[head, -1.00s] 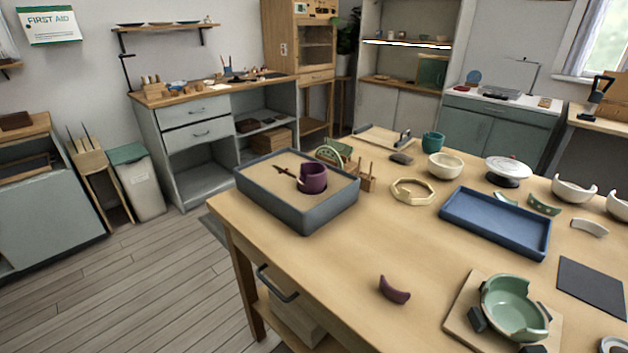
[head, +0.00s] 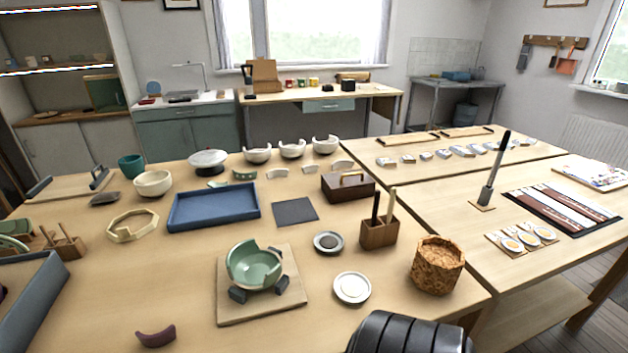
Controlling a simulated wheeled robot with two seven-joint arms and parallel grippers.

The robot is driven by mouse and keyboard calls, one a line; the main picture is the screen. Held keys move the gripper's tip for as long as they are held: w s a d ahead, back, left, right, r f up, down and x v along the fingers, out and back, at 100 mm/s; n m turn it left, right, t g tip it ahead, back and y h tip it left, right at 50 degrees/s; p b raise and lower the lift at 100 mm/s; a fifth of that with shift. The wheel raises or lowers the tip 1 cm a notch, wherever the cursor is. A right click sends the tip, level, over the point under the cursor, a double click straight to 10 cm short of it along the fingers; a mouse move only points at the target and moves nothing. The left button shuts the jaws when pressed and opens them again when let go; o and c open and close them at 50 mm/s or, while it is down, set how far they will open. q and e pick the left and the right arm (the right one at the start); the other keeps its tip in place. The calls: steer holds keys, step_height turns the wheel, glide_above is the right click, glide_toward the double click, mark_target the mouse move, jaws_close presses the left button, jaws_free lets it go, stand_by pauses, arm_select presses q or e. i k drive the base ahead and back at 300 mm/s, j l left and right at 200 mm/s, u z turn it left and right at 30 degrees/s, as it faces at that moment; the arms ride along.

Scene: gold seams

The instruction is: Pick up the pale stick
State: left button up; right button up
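The pale stick (head: 390,204) stands upright in a small wooden block holder (head: 379,234) right of the middle of the table. A dark stick (head: 376,206) stands beside it on the left in the same holder. The lower end of the pale stick is hidden inside the block. Neither of my grippers shows in the head view. A black ribbed part at the bottom edge looks like part of my own arm, with no fingers visible.
A cork-like round container (head: 437,266) stands right of the holder. A small dark dish (head: 328,243) and a white dish (head: 352,288) lie to its left and front. A brown box with a handle (head: 348,186) is behind it. A broken green bowl (head: 254,266) sits on a board.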

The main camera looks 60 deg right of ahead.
mark_target(394, 190)
steer(key=z, duration=2.45)
steer(key=k+l+z, duration=0.1)
steer(key=l+z, duration=0.75)
